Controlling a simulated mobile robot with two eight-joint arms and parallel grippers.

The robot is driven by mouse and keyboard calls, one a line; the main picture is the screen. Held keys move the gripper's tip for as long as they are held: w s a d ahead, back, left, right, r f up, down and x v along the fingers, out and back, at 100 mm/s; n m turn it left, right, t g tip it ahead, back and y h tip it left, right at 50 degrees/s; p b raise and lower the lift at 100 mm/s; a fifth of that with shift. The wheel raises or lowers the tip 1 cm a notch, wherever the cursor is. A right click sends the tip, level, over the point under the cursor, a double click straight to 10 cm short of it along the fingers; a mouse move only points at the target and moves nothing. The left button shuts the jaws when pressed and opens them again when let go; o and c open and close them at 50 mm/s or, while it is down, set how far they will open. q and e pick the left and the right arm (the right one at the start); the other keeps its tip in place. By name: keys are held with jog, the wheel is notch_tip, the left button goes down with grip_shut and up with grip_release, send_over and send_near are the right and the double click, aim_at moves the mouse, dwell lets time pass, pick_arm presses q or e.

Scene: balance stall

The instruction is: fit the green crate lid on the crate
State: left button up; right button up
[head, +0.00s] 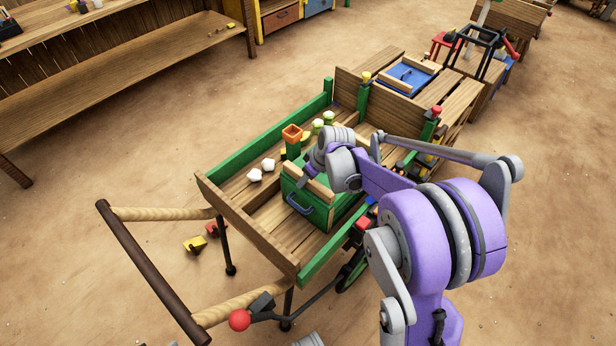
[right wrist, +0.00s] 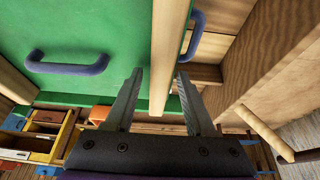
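The green crate (head: 318,212) stands in the wooden cart, with a blue handle on its near side. The green lid (right wrist: 90,25) has wooden battens and a blue handle (right wrist: 65,66); it lies over the crate top. I cannot tell whether it sits fully down. My right gripper (right wrist: 160,74) is at the lid's near batten (right wrist: 165,45), one finger on each side, with a gap showing at the left finger. In the head view the right gripper (head: 306,180) is over the crate, and my arm hides part of the lid. My left gripper is not in view.
The cart (head: 245,228) has green rails and wooden end boards. A blue lid with battens (head: 405,76) lies beyond the cart. The left floor is mostly clear.

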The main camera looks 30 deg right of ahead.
jog(key=shift+o, duration=0.4)
jog(key=p+v, duration=0.2)
jog(key=v, duration=0.9)
jog(key=s+a+r+m+p, duration=0.1)
jog(key=s+a+r+p, duration=0.1)
jog(key=s+a, duration=0.3)
jog(key=s+a+r+m+p, duration=0.1)
jog(key=s+a+r+p, duration=0.1)
jog(key=s+a+p, duration=0.2)
jog(key=s+a+r+m+t+h+p, duration=0.1)
jog(key=s+a, duration=0.4)
jog(key=s, duration=0.5)
jog(key=shift+a+r+p, duration=0.35)
jog(key=shift+r+p, duration=0.45)
jog(key=shift+p, duration=0.25)
jog(key=shift+c, duration=0.3)
